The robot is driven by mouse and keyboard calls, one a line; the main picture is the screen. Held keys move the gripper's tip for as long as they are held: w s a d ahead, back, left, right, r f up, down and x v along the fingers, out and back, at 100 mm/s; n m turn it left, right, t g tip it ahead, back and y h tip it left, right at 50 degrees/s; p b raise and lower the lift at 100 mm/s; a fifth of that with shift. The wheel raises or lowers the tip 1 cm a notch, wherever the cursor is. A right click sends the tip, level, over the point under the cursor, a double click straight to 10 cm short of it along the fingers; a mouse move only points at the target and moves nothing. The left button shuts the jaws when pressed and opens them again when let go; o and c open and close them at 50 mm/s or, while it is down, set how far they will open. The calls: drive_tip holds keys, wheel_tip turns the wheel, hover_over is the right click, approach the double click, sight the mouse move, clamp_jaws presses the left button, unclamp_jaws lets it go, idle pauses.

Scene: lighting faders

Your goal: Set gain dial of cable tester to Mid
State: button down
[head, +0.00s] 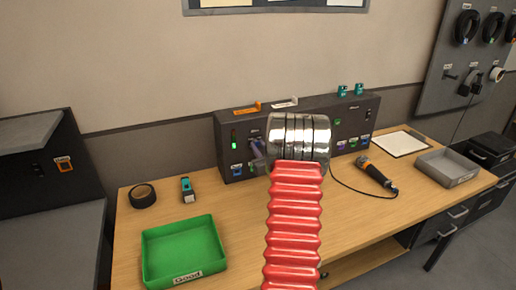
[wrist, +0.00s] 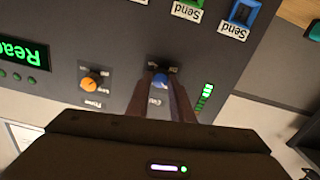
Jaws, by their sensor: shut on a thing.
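The cable tester appears to be the dark grey panel box (head: 228,125) at the back of the bench; its face (wrist: 120,40) fills much of the wrist view, with labels upside down. My gripper (wrist: 162,92) reaches to this face with its two fingers closed around a small blue-topped knob (wrist: 160,79). Small labels sit above and below this knob, too small to read surely. An orange dial (wrist: 92,82) with small labels around it stands apart to the left. I cannot tell which setting the held knob points to. In the head view my arm hides the panel's middle.
Green (wrist: 189,8) and blue (wrist: 244,12) buttons marked Send, a green display (wrist: 24,52) and a green level bar (wrist: 205,98) are on the panel. On the bench are a green tray (head: 182,248), black tape (head: 143,195), a grey tray (head: 447,168) and a handheld tool (head: 375,174).

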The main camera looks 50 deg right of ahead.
drive_tip(key=m, duration=0.5)
drive_tip(key=shift+a+f+m, duration=0.1)
drive_tip(key=shift+f+m, duration=0.2)
drive_tip(key=shift+f, duration=0.1)
drive_tip(key=m, duration=1.3)
drive_tip(key=shift+w+a+f+m, duration=0.1)
drive_tip(key=shift+a+m, duration=0.05)
drive_tip(key=shift+m, duration=0.25)
drive_tip(key=c, duration=1.9)
unclamp_jaws()
drive_tip(key=shift+c, duration=0.2)
drive_tip(key=o, duration=0.4)
drive_tip(key=shift+d+r, duration=0.2)
drive_tip(key=shift+r, duration=0.1)
